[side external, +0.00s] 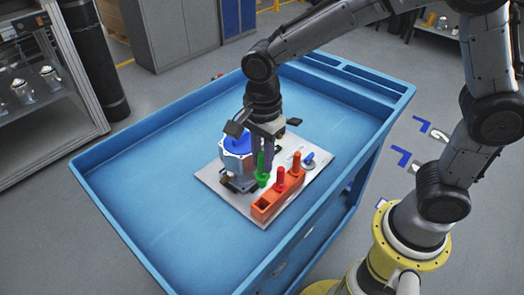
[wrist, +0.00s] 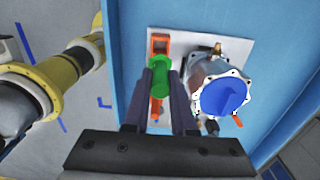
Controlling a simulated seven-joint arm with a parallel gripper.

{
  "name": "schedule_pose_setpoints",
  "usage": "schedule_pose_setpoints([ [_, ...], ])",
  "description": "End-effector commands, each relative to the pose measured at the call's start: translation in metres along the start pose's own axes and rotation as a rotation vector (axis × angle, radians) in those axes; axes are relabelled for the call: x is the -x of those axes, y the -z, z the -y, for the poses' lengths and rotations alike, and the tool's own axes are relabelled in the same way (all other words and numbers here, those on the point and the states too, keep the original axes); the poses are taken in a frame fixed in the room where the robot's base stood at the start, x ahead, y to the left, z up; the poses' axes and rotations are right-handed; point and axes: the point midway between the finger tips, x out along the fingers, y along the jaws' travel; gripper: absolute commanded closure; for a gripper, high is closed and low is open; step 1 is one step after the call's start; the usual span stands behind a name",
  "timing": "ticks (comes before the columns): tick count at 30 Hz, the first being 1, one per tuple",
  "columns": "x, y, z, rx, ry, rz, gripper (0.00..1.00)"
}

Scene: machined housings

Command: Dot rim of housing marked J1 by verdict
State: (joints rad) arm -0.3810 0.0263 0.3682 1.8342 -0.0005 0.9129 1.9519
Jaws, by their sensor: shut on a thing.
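A silvery housing (side external: 237,164) with a blue round top (side external: 237,146) stands on a grey plate (side external: 213,178). It also shows right of my fingers in the wrist view, its blue face (wrist: 224,95) ringed by a metal rim. No J1 mark is legible. My gripper (side external: 266,152) is shut on a green marker (side external: 262,178), which hangs roughly upright beside the housing. In the wrist view the green marker (wrist: 162,79) sits between the two fingers. An orange-red holder (side external: 267,207) stands close by with a red marker (side external: 281,177) and an orange marker (side external: 296,162); one slot looks empty.
A small blue-topped item (side external: 309,160) stands at the plate's right side. The plate lies on a blue cart top (side external: 150,190) with raised edges. The cart's left part is clear. In the wrist view a small orange-red piece (wrist: 237,121) shows by the housing.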

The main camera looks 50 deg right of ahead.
Motion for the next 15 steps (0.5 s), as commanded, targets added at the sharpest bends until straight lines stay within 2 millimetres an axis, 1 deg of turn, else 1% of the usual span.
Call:
schedule_pose_setpoints([
  [4, 0.0, 0.0, 0.0, 0.0, 0.0, 0.0, 1.0],
  [7, -0.004, 0.0, 0.0, 0.0, 0.0, 0.0, 1.0],
  [15, -0.025, 0.001, 0.0, -0.001, -0.002, -0.001, 1.0],
])
